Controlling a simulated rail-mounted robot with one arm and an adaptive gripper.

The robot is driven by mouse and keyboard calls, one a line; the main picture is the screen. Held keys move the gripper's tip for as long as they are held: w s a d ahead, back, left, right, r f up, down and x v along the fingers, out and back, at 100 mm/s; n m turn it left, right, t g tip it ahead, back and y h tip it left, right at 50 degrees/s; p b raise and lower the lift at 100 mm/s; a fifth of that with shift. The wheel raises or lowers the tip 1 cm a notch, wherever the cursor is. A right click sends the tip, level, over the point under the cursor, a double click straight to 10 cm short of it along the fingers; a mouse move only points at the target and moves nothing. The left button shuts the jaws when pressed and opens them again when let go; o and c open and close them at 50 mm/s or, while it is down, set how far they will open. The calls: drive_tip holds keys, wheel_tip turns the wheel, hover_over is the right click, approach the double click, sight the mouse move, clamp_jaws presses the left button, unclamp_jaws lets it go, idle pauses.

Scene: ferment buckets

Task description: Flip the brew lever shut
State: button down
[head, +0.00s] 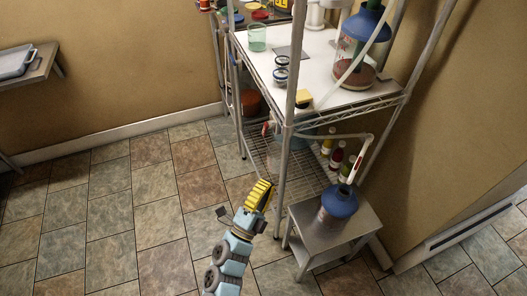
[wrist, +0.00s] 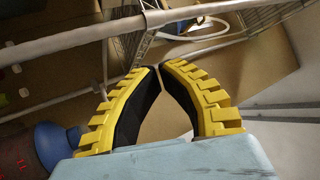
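My gripper (head: 262,190) has yellow ribbed fingers with black inner pads. In the head view it is in front of the rack's lower wire shelf, left of the small metal stool. In the wrist view its fingertips (wrist: 160,68) come together with nothing seen between them. I cannot clearly make out the brew lever. A small red piece (head: 267,129) shows by the rack's left front post, near a teal vessel (head: 302,137) on the lower shelf; I cannot tell whether it is the lever. The gripper is below it in the picture and apart from it.
A blue-topped jug (head: 338,203) stands on the metal stool (head: 300,222), with a tube rising from it. Several bottles (head: 336,158) stand behind. The rack's front post (head: 284,180) is close to my gripper. Another blue jug (head: 362,38) stands on the white upper shelf. Open tiled floor lies left.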

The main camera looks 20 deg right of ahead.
sight(267, 129)
drive_tip(key=w+f+m+y+b, duration=0.3)
drive_tip(key=w+f+m+b, duration=0.1)
drive_tip(key=w+f+b, duration=0.2)
wheel_tip(267, 129, down, 2)
drive_tip(key=shift+w+g, duration=0.3)
drive_tip(key=shift+w, duration=0.6)
drive_tip(key=w+a+x, duration=0.2)
drive_tip(key=x, duration=1)
drive_tip(key=shift+w+r, duration=0.2)
drive_tip(key=shift+r, duration=0.3)
drive_tip(key=shift+w+d+f+b, duration=0.15)
drive_tip(key=shift+f+b, duration=0.1)
drive_tip(key=shift+b, duration=0.7)
